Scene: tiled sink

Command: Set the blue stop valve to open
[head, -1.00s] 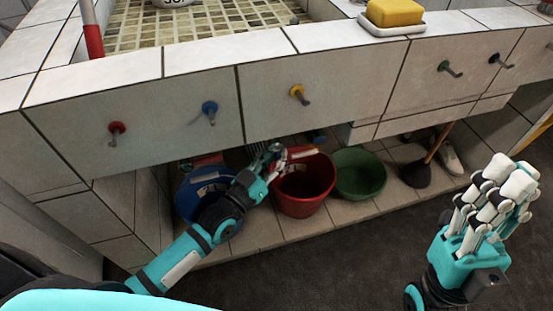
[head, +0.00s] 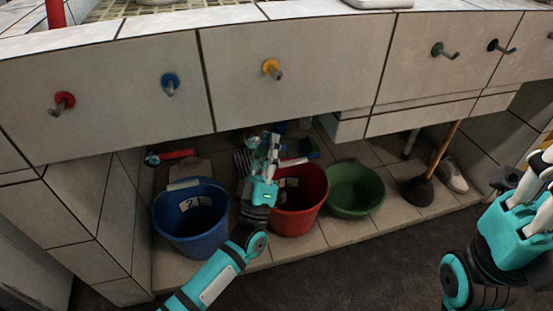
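The blue stop valve (head: 170,82) is on the tiled front panel at the upper left, between a red valve (head: 64,102) and a yellow valve (head: 271,68). Its short grey lever appears to point downward and outward, foreshortened. My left gripper (head: 266,145) is below and to the right of the blue valve, apart from it, under the panel edge in front of the shelf opening. Its fingers point up and look empty; how far they are closed is unclear. My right gripper (head: 536,185) is at the right edge, partly cut off, far from the blue valve.
Green (head: 440,50) and black (head: 495,46) valves sit farther right. Below are a blue bucket (head: 192,222), a red bucket (head: 316,207), a green basin (head: 355,190) and a plunger (head: 418,190). The space before the blue valve is clear.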

